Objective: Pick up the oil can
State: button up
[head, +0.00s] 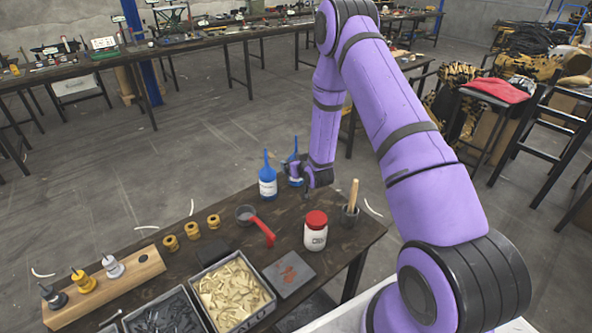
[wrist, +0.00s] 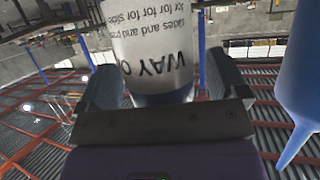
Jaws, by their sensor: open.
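Two blue oil cans with pointed spouts and white labels stand side by side at the far edge of the dark workbench. The left oil can (head: 267,186) stands clear of my gripper. The right oil can (head: 292,158) is partly hidden by my gripper (head: 298,172). In the wrist view, upside down, a white-labelled can (wrist: 155,45) with blue below the label is between my open fingers (wrist: 165,90). I cannot tell whether either finger touches it. The other blue can (wrist: 300,75) is outside the fingers at the right edge, its spout pointing down.
Floor lies beyond the bench edge.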

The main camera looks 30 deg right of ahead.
jog(key=shift+w+f, duration=0.1)
jog(key=shift+w, duration=0.05)
jog(key=c, duration=1.2)
jog(key=shift+c, duration=0.2)
